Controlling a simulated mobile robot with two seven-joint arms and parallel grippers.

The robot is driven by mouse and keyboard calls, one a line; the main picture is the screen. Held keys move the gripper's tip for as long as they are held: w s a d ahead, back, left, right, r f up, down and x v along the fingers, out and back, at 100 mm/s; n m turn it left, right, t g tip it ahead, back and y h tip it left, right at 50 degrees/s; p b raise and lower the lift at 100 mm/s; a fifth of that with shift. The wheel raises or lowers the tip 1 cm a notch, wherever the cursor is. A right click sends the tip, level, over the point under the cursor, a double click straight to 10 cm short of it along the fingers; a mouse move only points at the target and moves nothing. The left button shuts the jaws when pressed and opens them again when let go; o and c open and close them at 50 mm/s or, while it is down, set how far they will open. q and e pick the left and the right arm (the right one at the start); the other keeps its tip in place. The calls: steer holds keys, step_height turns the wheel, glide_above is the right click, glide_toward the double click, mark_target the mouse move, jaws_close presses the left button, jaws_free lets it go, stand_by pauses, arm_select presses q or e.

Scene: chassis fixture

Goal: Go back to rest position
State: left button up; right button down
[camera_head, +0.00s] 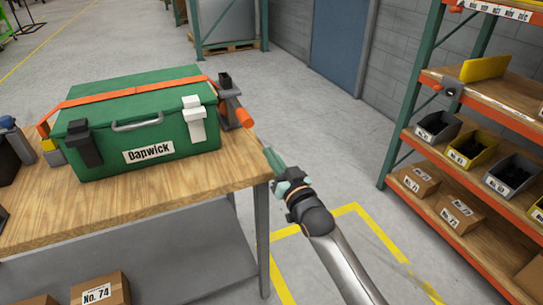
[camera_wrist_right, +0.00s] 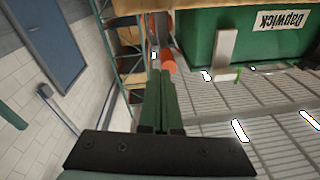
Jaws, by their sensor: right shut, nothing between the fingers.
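My right gripper (camera_head: 269,156) reaches in from the lower right, past the right edge of the wooden workbench (camera_head: 200,180). Its green fingers (camera_wrist_right: 160,103) are together and empty in the right wrist view. They point toward the orange handle (camera_head: 243,117) of a dark clamp (camera_head: 226,88) beside the green case; a small gap seems to separate them. The green case (camera_head: 185,139), labelled "Dapwick", sits on the bench, with an orange strap (camera_head: 135,90) over its lid. Its left latch is black and its right latch (camera_head: 194,120) is white. My left gripper is not seen.
A shelf rack with orange beams (camera_head: 490,103) stands at the right, holding bins and boxes. A cardboard box (camera_head: 100,290) is below the bench. Floor marked with yellow tape (camera_head: 357,208) lies open between bench and rack. Tools stand at the bench's left end.

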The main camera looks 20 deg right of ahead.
steer(key=s+a+f+n+g+p, duration=0.1)
steer(key=s+f+g+p, duration=0.2)
steer(key=s+f, duration=0.3)
steer(key=s+a+f+n+g+p, duration=0.1)
steer(key=s+f, duration=0.6)
steer(key=s, duration=0.8)
steer(key=s+a+f+n+g+p, duration=0.1)
steer(key=s+a+f+g+p, duration=0.2)
steer(key=s, duration=0.7)
step_height(320, 180, down, 4)
steer(key=g+p, duration=0.2)
steer(key=g, duration=0.1)
steer(key=shift+s+a+r+y, duration=0.2)
steer(key=shift+s+y, duration=0.1)
steer(key=shift+y, duration=0.1)
